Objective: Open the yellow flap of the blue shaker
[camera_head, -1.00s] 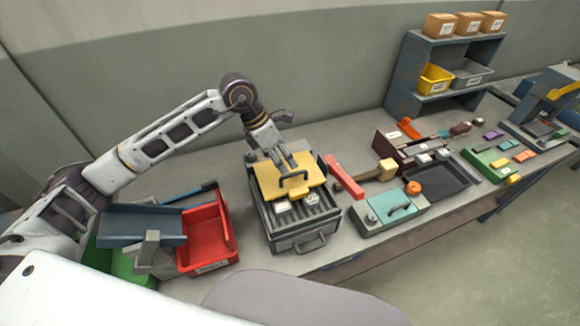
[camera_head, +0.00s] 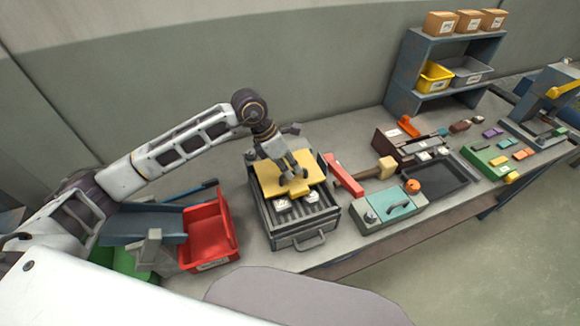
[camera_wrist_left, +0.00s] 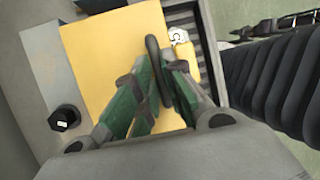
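A dark grey-blue box, which I take for the shaker (camera_head: 296,243), stands on the bench in the middle of the head view. A yellow plate, the flap (camera_head: 271,180), lies over its back part; it also fills much of the left wrist view (camera_wrist_left: 92,65). A dark arched handle (camera_wrist_left: 152,48) rises from the plate. My left gripper (camera_head: 294,178) is down at this handle, with its green-padded fingers (camera_wrist_left: 160,68) close in on both sides of it. The fingers hide part of the handle. My right gripper is not in view.
A red bin (camera_head: 222,225) and a blue trough (camera_head: 135,228) stand left of the box. A red bar (camera_head: 343,174) and a hammer-like tool (camera_head: 384,169) lie to its right, with a teal-topped box (camera_head: 380,202) beyond. Small white pieces (camera_head: 283,200) sit on the box's ribbed front.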

